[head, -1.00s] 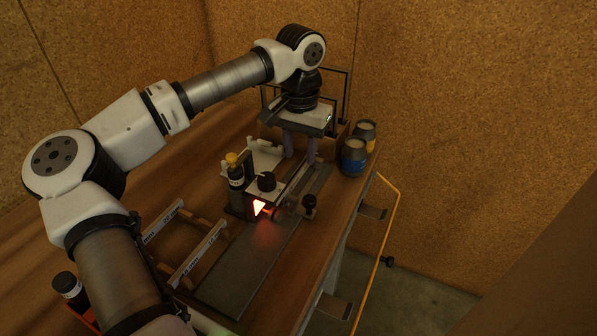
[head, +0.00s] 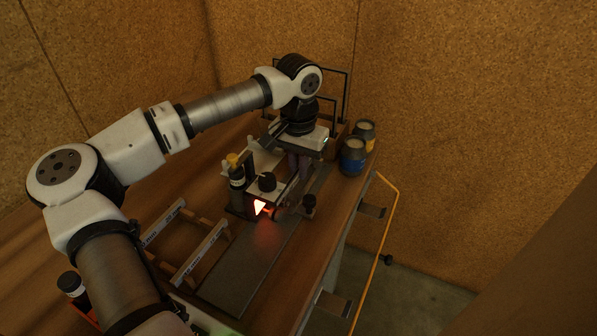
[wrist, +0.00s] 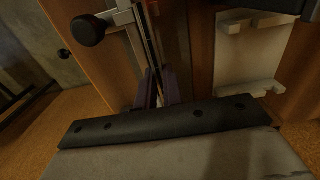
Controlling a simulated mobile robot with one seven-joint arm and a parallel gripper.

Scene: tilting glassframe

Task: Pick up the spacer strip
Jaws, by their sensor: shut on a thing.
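My gripper (head: 299,167) is low at the far end of the bench fixture (head: 262,192), its purple fingers partly hidden behind that fixture in the head view. In the wrist view the gripper (wrist: 157,92) has its two purple fingers close together, shut on a thin narrow strip (wrist: 152,55), which I take to be the spacer strip. The strip runs up the picture from between the fingers, beside a pale metal part. Its lower end is hidden behind the dark edge of my gripper body. I cannot tell whether it still touches the fixture.
A flat grey plate (head: 245,268) lies in front. Labelled racks (head: 200,253) stand left. Two jars (head: 353,157) stand right, near the bench edge.

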